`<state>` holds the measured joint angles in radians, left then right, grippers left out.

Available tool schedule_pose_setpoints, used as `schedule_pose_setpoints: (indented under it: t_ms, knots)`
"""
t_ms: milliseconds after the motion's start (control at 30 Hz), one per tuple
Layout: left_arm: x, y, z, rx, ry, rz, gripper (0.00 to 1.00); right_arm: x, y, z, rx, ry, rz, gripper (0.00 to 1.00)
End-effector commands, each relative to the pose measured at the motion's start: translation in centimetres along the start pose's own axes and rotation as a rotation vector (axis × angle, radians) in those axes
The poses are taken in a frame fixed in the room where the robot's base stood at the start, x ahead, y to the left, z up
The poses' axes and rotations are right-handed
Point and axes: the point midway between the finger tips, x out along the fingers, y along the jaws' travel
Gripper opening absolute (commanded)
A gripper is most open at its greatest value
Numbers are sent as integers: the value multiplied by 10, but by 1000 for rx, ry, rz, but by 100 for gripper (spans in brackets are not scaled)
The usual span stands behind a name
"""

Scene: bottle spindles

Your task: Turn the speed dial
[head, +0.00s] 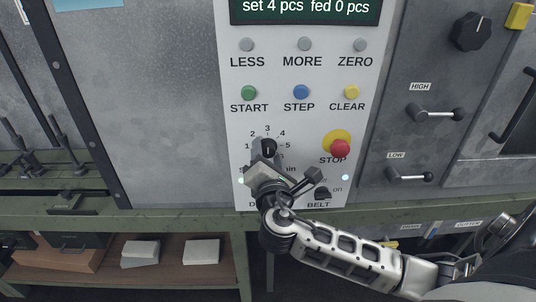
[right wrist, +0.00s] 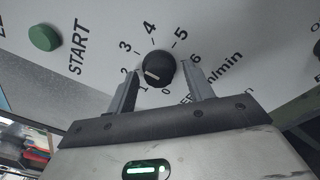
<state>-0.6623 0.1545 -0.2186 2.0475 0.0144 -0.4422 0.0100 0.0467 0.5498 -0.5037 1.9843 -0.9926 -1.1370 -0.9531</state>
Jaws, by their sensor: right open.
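The speed dial (head: 268,148) is a round black knob on the white control panel, ringed by numbers. In the right wrist view the dial (right wrist: 158,65) shows a white pointer mark on the side toward the 1 and 2. My right gripper (head: 282,170) is at the panel just below the dial in the head view, hiding part of the scale. In the right wrist view its open fingers (right wrist: 160,76) stand either side of the dial, with gaps between them and the knob. My left gripper is not in view.
The panel has a screen (head: 305,8) reading "set 4 pcs fed 0 pcs", START (head: 249,92), STEP (head: 301,92) and CLEAR (head: 352,92) buttons. A red STOP button (head: 340,148) and black belt switch (head: 322,193) sit close right of the gripper.

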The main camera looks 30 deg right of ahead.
Motion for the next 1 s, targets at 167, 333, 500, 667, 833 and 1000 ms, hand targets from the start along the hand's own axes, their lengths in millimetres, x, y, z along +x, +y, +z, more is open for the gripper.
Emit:
schedule_pose_setpoints:
  t_ms: [167, 333, 500, 667, 833, 1000]
  knots:
    - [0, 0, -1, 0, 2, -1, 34, 1, 0, 0, 0, 0, 0, 52]
    - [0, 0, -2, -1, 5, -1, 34, 1, 0, 0, 0, 0, 1, 30]
    - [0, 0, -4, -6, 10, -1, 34, 1, 0, 0, 0, -1, 1, 8]
    - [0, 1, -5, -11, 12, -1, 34, 1, 0, 1, 2, -2, 2, 8]
    - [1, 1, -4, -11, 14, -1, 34, 2, 0, 0, 30, -4, 3, 8]
    - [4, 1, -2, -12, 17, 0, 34, 2, 0, 0, 109, -10, 7, 8]
